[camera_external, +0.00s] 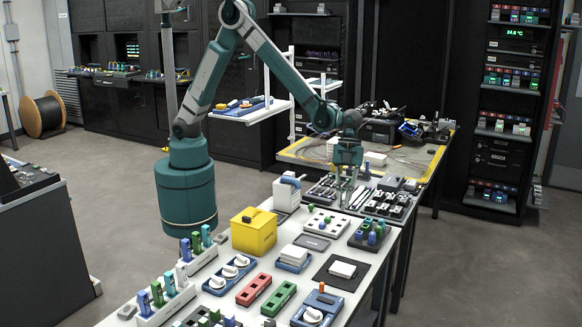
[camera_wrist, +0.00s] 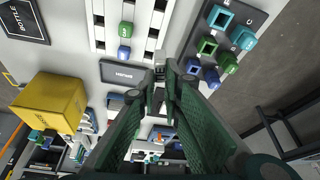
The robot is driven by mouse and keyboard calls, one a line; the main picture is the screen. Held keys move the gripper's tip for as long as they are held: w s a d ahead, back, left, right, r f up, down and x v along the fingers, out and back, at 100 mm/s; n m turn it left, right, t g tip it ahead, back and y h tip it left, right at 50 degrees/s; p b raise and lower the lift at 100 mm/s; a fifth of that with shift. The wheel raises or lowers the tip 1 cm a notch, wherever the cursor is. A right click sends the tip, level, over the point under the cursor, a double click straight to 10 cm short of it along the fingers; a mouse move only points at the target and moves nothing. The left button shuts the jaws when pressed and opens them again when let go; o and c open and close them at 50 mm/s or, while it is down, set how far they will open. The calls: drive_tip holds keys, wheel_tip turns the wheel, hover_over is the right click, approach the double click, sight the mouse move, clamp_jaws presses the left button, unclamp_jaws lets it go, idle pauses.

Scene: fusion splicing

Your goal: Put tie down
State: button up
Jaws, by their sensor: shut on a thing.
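My gripper (camera_external: 345,196) hangs pointing down over the far part of the white table, among trays of small tools. In the wrist view its two green fingers (camera_wrist: 166,82) come together at the tips. A small dark piece (camera_wrist: 160,73) shows between the fingertips and seems to be the tie. It is too small for me to make out its shape. In the external view it cannot be told apart from the fingers. I cannot tell how far it is above the surface below.
A yellow box (camera_external: 253,233) also shows in the wrist view (camera_wrist: 50,103). A dark labelled plate (camera_wrist: 125,74) lies beside a white slotted rack (camera_wrist: 108,38). A black tray of coloured sockets (camera_wrist: 258,18) is at the right. The white table is crowded, with narrow gaps.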

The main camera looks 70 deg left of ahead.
drive_tip(key=w+a, duration=0.5)
drive_tip(key=a, duration=0.5)
drive_tip(key=w+a+n, duration=0.1)
drive_tip(key=w+a, duration=0.4)
drive_tip(key=a, duration=0.5)
drive_tip(key=w+a, duration=0.5)
drive_tip(key=a, duration=0.5)
drive_tip(key=shift+w+a+r+n+p, duration=0.2)
drive_tip(key=shift+w+a+n+p, duration=0.05)
drive_tip(key=shift+a+n+p, duration=0.1)
drive_tip(key=shift+f+b, duration=0.45)
drive_tip(key=shift+f, duration=2.7)
drive_tip(key=shift+f, duration=0.1)
drive_tip(key=shift+f, duration=1.75)
drive_tip(key=shift+f+b, duration=0.15)
drive_tip(key=shift+b, duration=0.25)
drive_tip(key=o, duration=0.3)
drive_tip(key=shift+o, duration=0.5)
